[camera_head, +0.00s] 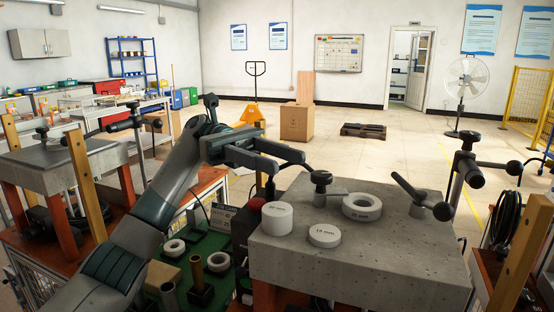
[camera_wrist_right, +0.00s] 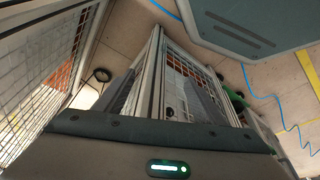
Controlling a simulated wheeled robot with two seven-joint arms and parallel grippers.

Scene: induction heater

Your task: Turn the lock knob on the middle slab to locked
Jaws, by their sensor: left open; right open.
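The middle slab (camera_head: 365,262) is a thick grey concrete block at the front right of the head view. A dark knob (camera_head: 320,177) on a short post stands at its back left corner. A dark lever with a ball end (camera_head: 443,211) rises at its right side. I cannot tell which of these is the lock knob or how it is set. My left gripper (camera_head: 290,164) is open and empty, with its fingers just left of the dark post knob and apart from it.
A white cylinder (camera_head: 277,218), a 15 mm disc (camera_head: 324,235) and a white ring (camera_head: 362,206) lie on the slab. A green tray (camera_head: 212,244) with rings and brass posts is to its left. Another slab (camera_head: 50,163) stands further left.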

